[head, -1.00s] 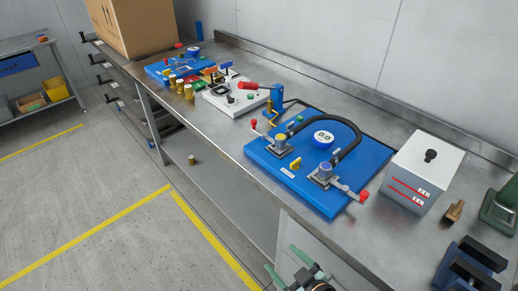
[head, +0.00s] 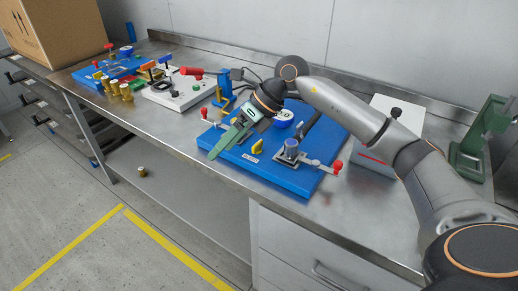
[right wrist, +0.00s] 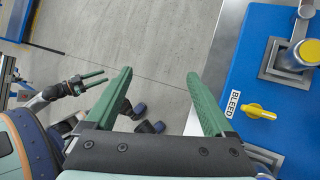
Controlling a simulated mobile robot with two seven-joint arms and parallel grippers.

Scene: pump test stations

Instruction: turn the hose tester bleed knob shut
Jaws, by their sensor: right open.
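The yellow bleed knob (head: 257,146) stands near the front edge of the blue hose tester board (head: 300,185), beside a small label. In the right wrist view the knob (right wrist: 258,111) lies right of the fingers, next to the BLEED label (right wrist: 233,103). Its wing lies roughly across that picture. My right gripper (head: 222,145) is open and empty, left of the knob and apart from it; its fingers (right wrist: 159,75) show over the floor by the bench edge. It partly hides the board's left side. My left gripper (right wrist: 92,78) shows small in the right wrist view; its opening is unclear.
On the board, a dark hose and gauge (head: 284,117) are partly behind my arm. A red-tipped clamp lever (head: 337,165) is on the right; a yellow-capped fitting (right wrist: 308,52) is near the knob. The bench front (head: 190,135) is clear.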

